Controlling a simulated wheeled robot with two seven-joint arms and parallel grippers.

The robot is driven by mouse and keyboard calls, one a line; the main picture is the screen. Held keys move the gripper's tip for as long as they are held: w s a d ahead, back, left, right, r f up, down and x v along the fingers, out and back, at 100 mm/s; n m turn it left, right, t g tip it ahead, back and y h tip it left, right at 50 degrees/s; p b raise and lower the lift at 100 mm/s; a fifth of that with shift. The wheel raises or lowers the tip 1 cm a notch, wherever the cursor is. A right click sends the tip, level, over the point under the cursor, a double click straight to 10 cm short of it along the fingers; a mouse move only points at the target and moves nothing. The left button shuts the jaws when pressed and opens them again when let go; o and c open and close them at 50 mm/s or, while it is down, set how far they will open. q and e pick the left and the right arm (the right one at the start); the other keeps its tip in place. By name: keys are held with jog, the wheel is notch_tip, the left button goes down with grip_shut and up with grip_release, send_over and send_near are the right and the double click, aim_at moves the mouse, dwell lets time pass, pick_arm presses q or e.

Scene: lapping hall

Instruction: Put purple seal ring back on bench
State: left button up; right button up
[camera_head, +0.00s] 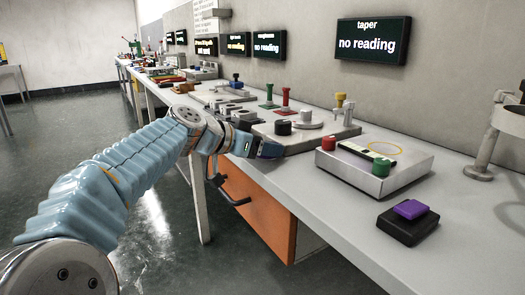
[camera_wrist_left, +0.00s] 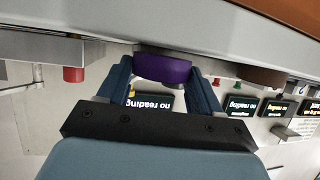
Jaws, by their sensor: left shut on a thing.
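The purple seal ring (camera_wrist_left: 162,68) sits between the two fingers of my left gripper (camera_wrist_left: 165,92) in the left wrist view, which looks upside down. The gripper is shut on it. In the head view my left gripper (camera_head: 268,150) is at the front edge of the bench (camera_head: 330,215), by the drawer side; the ring is mostly hidden there by the gripper. In the wrist view the ring overlaps the bench edge; I cannot tell whether it touches the bench. My right gripper is not in view.
A grey plate (camera_head: 335,138) with a black knob (camera_head: 283,128) lies just beyond the gripper. A metal box (camera_head: 365,181) with red and green knobs stands to its right. A black block (camera_head: 408,226) with a purple top is nearer. An orange drawer (camera_head: 258,208) is below.

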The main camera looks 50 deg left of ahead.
pick_arm(q)
jog(key=shift+f, duration=0.35)
jog(key=shift+f, duration=0.2)
jog(key=o, duration=1.2)
jog(key=shift+r, duration=0.1)
jog(key=shift+r, duration=0.3)
jog(key=v, duration=1.2)
jog(key=shift+f, duration=0.2)
